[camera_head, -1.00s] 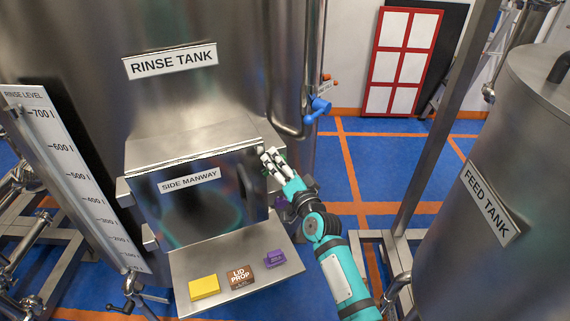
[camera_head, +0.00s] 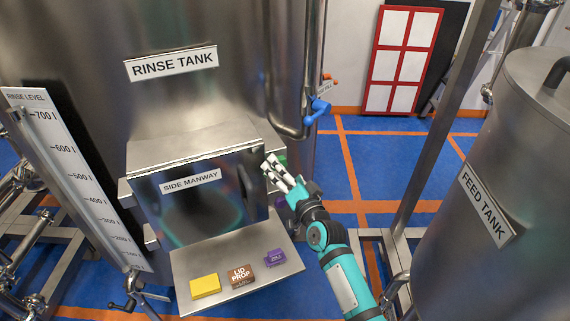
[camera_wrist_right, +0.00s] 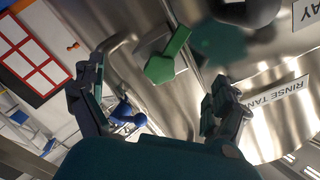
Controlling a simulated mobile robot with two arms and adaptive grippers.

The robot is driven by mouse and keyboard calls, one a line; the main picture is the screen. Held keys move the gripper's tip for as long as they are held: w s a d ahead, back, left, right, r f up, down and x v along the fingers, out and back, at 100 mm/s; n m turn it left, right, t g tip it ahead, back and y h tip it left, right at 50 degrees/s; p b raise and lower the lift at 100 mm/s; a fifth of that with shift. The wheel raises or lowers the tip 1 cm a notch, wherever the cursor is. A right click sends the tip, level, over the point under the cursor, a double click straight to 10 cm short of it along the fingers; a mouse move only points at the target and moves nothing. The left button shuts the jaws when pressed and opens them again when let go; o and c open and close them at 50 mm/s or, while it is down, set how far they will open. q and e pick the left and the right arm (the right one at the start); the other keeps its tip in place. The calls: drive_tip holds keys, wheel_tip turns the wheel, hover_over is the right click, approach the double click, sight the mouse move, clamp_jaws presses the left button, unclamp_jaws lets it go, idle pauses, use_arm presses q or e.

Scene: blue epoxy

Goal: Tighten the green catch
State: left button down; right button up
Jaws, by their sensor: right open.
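The green catch (camera_wrist_right: 168,57) shows in the right wrist view as a green handle with a pointed end, on the steel side of the manway box. In the head view only a small green part of the catch (camera_head: 281,160) shows, just behind my right gripper (camera_head: 273,169). The gripper is at the right edge of the side manway door (camera_head: 205,212). In the wrist view the two fingers of the right gripper (camera_wrist_right: 157,102) are wide apart with nothing between them; the catch lies beyond, between their lines. My left gripper is not in view.
A steel shelf (camera_head: 215,305) below the door holds a yellow block (camera_head: 205,286), a brown lid prop (camera_head: 241,275) and a purple block (camera_head: 274,258). A blue-handled valve (camera_head: 318,108) and pipe stand behind the gripper.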

drive_tip(key=shift+w, duration=0.1)
drive_tip(key=shift+b+x, duration=0.55)
drive_tip(key=shift+x, duration=0.45)
drive_tip(key=shift+r, duration=0.1)
drive_tip(key=c, duration=2)
drive_tip(key=m, duration=0.2)
drive_tip(key=shift+m, duration=0.3)
clamp_jaws()
drive_tip(key=o, duration=2)
unclamp_jaws()
